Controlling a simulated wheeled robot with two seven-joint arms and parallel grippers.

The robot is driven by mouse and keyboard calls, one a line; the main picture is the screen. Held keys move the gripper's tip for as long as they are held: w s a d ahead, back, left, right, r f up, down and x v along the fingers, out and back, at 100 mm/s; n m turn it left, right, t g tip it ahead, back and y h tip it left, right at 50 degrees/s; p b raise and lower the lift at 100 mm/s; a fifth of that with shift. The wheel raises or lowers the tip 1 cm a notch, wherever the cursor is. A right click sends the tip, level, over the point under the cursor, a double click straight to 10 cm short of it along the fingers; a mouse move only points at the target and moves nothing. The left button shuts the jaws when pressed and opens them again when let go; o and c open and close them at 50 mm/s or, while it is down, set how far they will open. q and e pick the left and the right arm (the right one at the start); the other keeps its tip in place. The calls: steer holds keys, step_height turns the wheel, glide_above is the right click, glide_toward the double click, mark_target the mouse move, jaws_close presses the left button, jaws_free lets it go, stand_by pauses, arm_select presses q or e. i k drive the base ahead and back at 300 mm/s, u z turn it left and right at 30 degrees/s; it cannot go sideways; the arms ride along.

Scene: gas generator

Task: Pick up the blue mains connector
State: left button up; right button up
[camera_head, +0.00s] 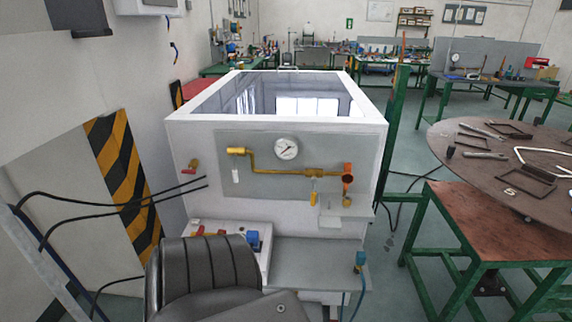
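A blue connector (360,259) with a blue-green cable hanging below it is at the right end of the grey lower shelf (310,262) on the front of the white generator (270,210). I cannot tell whether it is hooked on the shelf's edge or resting against it. A second blue part, which looks like a socket (254,240), sits on the small white control panel (220,234) to the left. Neither gripper is in view, and nothing is seen holding the connector.
A black ribbed form (205,268) in the foreground hides part of the generator's lower front. Black cables (120,208) cross at left. A brass pipe with a gauge (286,148) is above the shelf. A round table (510,185) with tools and a green-legged bench (490,230) stand right.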

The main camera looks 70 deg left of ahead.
mark_target(252, 237)
steer(key=i, duration=1.65)
steer(key=u, duration=2.35)
